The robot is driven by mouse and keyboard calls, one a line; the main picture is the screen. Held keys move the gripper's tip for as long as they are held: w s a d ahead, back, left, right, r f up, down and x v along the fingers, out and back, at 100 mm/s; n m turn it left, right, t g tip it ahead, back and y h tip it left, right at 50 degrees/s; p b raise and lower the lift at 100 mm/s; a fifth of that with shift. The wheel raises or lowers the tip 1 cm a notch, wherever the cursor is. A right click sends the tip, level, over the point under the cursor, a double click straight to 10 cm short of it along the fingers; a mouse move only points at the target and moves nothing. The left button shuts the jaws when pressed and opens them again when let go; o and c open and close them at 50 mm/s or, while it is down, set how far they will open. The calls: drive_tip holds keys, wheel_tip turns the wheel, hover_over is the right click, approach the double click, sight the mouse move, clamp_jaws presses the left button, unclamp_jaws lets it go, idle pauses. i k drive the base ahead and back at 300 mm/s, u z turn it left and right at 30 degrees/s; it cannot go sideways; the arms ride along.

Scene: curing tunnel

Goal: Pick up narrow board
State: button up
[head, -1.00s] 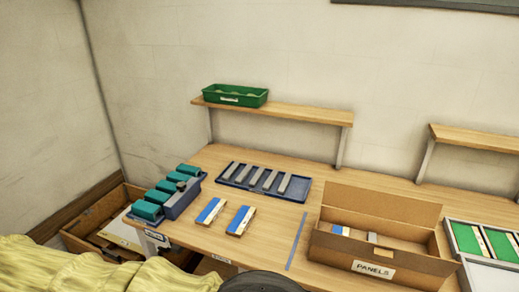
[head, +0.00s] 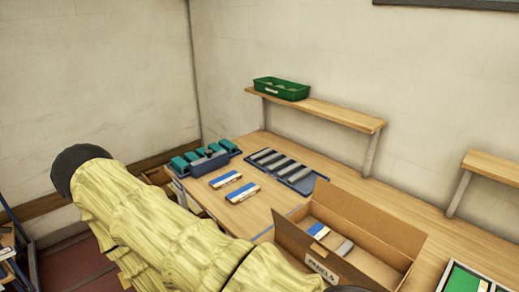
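Two narrow boards with blue and white tops lie side by side on the wooden bench, the far one (head: 225,179) and the near one (head: 243,192). Another blue-and-white piece (head: 318,230) and a grey piece (head: 344,248) lie in the open cardboard box labelled PANELS (head: 372,270). I cannot tell which piece the task calls the narrow board. My arm, in a yellow sleeve with a dark rounded part at upper left, crosses the lower left in front of the bench. My gripper is not visible.
A blue tray (head: 306,186) holds several grey bars behind the boards. Teal blocks (head: 195,158) sit at the bench's far left. A green bin (head: 281,89) stands on a wall shelf (head: 340,114). A tray with green panels (head: 462,279) is at lower right.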

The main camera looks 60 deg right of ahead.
sight(235, 197)
drive_tip(key=z, duration=1.1)
